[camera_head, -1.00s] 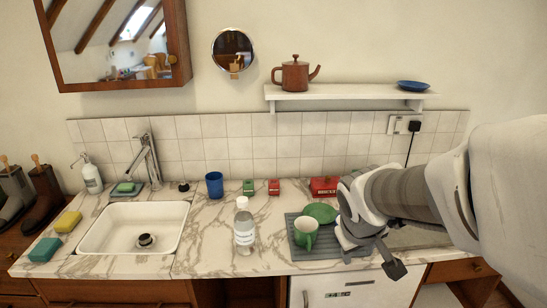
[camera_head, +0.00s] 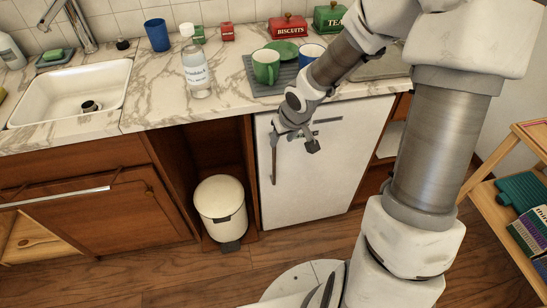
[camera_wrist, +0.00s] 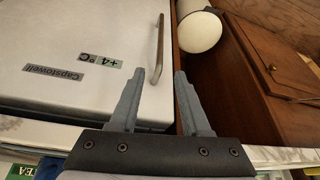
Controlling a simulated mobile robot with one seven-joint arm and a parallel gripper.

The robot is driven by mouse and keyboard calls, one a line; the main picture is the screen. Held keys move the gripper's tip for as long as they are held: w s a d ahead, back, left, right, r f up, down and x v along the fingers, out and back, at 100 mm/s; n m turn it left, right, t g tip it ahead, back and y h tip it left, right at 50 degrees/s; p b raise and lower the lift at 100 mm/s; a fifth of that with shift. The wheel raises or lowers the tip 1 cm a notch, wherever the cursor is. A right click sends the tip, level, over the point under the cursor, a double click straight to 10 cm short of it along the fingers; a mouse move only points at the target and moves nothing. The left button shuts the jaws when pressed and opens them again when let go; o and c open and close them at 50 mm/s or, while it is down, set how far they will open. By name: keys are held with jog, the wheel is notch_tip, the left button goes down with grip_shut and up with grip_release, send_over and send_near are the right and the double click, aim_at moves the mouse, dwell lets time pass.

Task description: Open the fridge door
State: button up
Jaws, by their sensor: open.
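The small white fridge (camera_head: 330,180) stands under the counter, and its door looks shut. A thin metal handle (camera_head: 274,168) runs vertically along the left side of the door. My gripper (camera_head: 293,145) is open and empty in front of the door's upper left part, close to the handle's top end. In the wrist view the handle (camera_wrist: 158,45) lies lengthwise ahead of the gap between my two fingers (camera_wrist: 160,74). The fridge door (camera_wrist: 80,50) shows there with its labels. I cannot tell whether a finger touches the handle.
A cream bin (camera_head: 221,205) stands in the open bay left of the fridge. A wooden shelf unit (camera_head: 530,200) is at the right. On the counter above are a green mug (camera_head: 266,67), a clear bottle (camera_head: 196,70) and several tins. Floor shows in front of the fridge.

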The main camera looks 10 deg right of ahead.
aim_at(275, 154)
jog(key=b+x, duration=0.7)
jog(key=x, duration=0.7)
jog(key=shift+f, duration=0.1)
grip_shut()
dwell(0.9)
